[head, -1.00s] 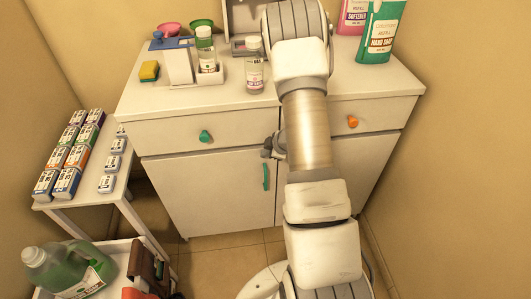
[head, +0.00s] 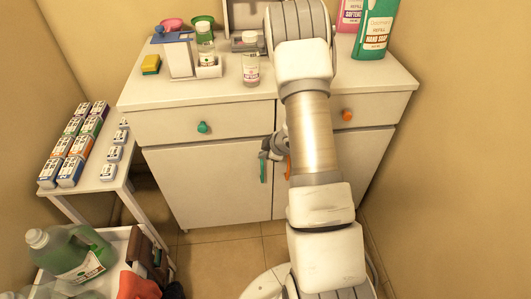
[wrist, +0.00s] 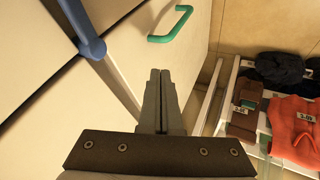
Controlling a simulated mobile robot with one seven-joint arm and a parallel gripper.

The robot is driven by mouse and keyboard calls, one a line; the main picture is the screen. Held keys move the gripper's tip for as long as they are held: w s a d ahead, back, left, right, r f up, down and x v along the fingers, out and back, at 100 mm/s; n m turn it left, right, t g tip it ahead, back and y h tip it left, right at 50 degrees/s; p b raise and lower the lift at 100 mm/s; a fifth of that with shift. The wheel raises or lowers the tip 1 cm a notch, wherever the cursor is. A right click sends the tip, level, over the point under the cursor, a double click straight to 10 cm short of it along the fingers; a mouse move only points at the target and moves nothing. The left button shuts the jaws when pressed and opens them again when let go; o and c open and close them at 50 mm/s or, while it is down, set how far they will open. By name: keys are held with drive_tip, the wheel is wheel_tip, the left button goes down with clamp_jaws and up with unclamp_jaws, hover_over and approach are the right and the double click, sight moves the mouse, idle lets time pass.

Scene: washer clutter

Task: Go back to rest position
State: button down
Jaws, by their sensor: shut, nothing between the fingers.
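My gripper (wrist: 160,75) shows in the wrist view with its two fingers together and nothing between them. In the head view my gripper (head: 266,154) is small and partly hidden behind my arm, in front of the white cabinet (head: 215,185). It appears close to the green door handle (head: 263,171); I cannot tell the gap. In the wrist view the green handle (wrist: 172,26) lies beyond the fingertips, apart from them. The cabinet's doors and drawers look closed in the head view.
A blue bar (wrist: 88,44) is close on the left in the wrist view. A white side table (head: 103,180) with small boxes stands left. A cart holds a green jug (head: 72,255) and dark and red items. Bottles stand on the cabinet top. A wall is close on the right.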

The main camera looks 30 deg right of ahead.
drive_tip(key=p+v, duration=0.2)
drive_tip(key=v, duration=0.7)
drive_tip(key=shift+d+r, duration=0.35)
wheel_tip(320, 180, up, 28)
drive_tip(key=s+a+m+h+p, duration=0.3)
drive_tip(key=m+h+p, duration=0.2)
drive_tip(key=m+p, duration=0.2)
drive_tip(key=s+a+r+m+y+p, duration=0.1)
drive_tip(key=s+a+r+m+p, duration=0.1)
drive_tip(key=s+a+r, duration=0.4)
drive_tip(key=s+a+r+m+g+y+p, duration=0.1)
drive_tip(key=s+a+r+m+y+p, duration=0.1)
drive_tip(key=s+a+r, duration=0.5)
drive_tip(key=s+a, duration=0.2)
drive_tip(key=s, duration=0.4)
drive_tip(key=shift+m+g+p, duration=0.3)
drive_tip(key=shift+p, duration=0.1)
drive_tip(key=shift+d, duration=0.15)
